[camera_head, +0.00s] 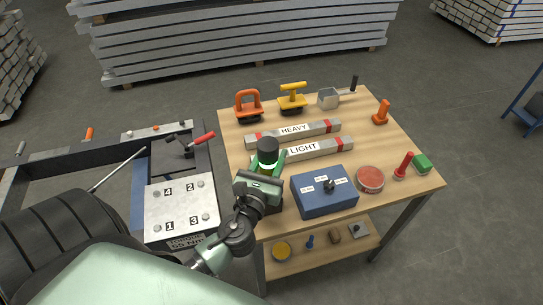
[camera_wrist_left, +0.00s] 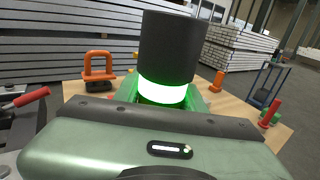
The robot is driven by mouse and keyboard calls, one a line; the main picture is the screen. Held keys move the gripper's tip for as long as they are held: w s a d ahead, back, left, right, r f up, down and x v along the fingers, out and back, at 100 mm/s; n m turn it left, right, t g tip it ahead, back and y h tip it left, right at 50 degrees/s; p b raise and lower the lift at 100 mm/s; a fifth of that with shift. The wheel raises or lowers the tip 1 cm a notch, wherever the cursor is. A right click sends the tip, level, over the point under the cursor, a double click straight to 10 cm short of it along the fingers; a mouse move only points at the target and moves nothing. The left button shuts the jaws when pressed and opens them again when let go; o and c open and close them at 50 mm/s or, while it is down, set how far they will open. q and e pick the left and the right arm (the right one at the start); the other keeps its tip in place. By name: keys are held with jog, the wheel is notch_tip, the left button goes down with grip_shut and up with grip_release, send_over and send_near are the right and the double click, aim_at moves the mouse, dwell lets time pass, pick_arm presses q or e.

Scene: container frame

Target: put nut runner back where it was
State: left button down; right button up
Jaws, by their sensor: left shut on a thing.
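The nut runner, with a black cylindrical top (camera_head: 267,146) and a glowing green ring, stands about upright in my left gripper (camera_head: 270,165). The gripper is shut on it, over the front left part of the wooden table (camera_head: 232,130). In the left wrist view the nut runner's black body (camera_wrist_left: 171,48) rises beyond the gripper housing, with the green ring between the fingers (camera_wrist_left: 165,95). Its lower end is hidden, so I cannot tell whether it touches anything. A dark block shows partly beneath the gripper. My right gripper is not in view.
Close right of the gripper is a blue box (camera_head: 325,203) with a black knob. Behind lie the HEAVY bar (camera_head: 262,138) and LIGHT bar (camera_head: 330,150). A red round container (camera_head: 370,180) is farther right. Left is a numbered plate (camera_head: 180,205) on a frame. Orange and yellow-handled tools stand at the back.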

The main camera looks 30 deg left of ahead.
pick_arm(q)
jog(key=shift+r, duration=0.1)
jog(key=c, duration=0.8)
grip_release()
jog(key=shift+f, duration=0.2)
jog(key=shift+c, duration=0.2)
jog(key=shift+r, duration=0.15)
jog(key=b+v, duration=0.4)
jog(key=v, duration=0.8)
